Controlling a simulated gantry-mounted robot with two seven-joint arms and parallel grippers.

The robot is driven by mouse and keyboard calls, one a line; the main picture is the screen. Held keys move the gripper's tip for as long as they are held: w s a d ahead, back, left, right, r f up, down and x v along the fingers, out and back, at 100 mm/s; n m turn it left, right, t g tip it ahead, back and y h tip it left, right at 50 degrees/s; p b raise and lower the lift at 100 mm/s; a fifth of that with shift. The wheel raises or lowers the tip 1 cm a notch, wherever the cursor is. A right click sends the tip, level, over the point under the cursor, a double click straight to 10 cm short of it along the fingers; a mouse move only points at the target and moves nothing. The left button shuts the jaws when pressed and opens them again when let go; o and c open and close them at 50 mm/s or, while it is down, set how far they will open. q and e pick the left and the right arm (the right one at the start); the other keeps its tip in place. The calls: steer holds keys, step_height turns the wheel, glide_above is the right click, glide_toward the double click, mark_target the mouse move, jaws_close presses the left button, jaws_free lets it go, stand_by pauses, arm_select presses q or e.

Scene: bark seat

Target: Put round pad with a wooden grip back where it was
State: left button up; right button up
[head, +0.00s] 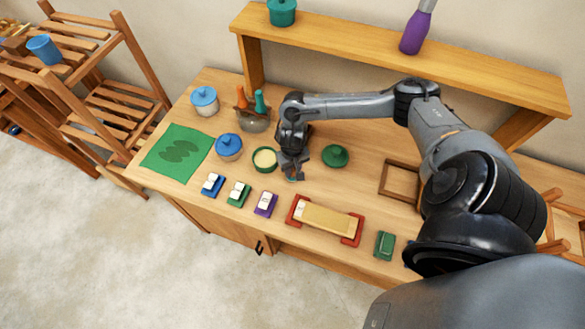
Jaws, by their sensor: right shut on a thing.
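My right gripper (292,173) is low over the middle of the wooden table (360,180), between a green open pot (265,159) and a green lid with a knob (335,156). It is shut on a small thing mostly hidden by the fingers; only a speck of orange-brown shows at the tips. I cannot make out a round pad or its wooden grip clearly, there or elsewhere. Whether the held thing touches the table is too small to tell. My left gripper is not in view.
In front stand blue, green and purple blocks (266,203) and a red-ended wooden rack (329,219). A green block (385,245) and square wooden frame (400,180) are at right. A raised shelf (400,55) spans behind.

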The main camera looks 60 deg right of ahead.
steer(key=shift+f, duration=0.1)
steer(key=o, duration=0.9)
steer(key=shift+o, duration=0.2)
